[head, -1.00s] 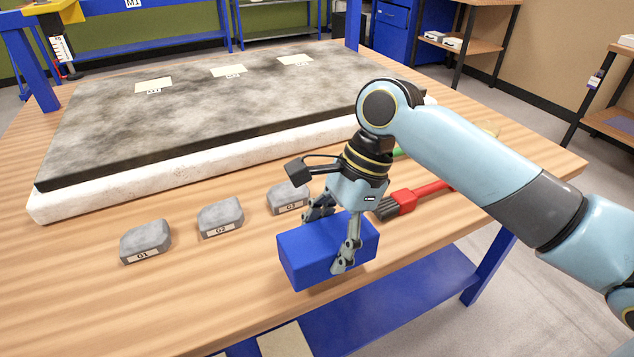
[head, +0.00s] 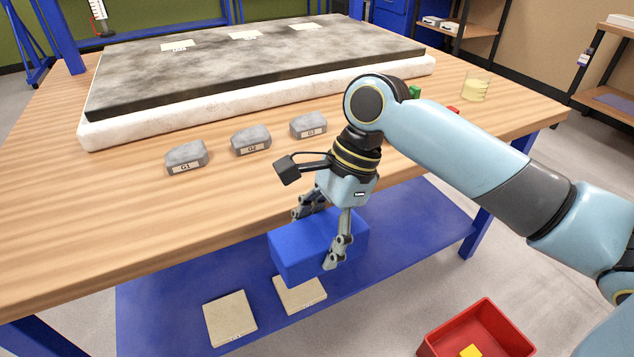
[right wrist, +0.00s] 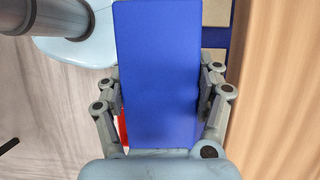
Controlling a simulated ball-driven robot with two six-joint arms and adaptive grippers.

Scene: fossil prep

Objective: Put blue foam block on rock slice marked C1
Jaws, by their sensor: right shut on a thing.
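The blue foam block (head: 310,247) is held in the air by my right gripper (head: 317,240), just off the front edge of the table. The fingers are shut on its two sides. In the right wrist view the block (right wrist: 158,75) fills the middle between the fingers (right wrist: 160,95). Two flat beige rock slices, a left one (head: 230,320) and a right one (head: 300,294), lie on the blue lower shelf, below the block in the picture. I cannot read their marks, so I cannot tell which is C1. My left gripper is not in view.
The wooden table (head: 80,215) overhangs the blue shelf (head: 160,300). Grey stones G1 (head: 186,158), G2 (head: 250,140) and G3 (head: 308,125) sit on top, before a dark slab (head: 220,75). A red bin (head: 440,338) with a yellow piece stands at lower right.

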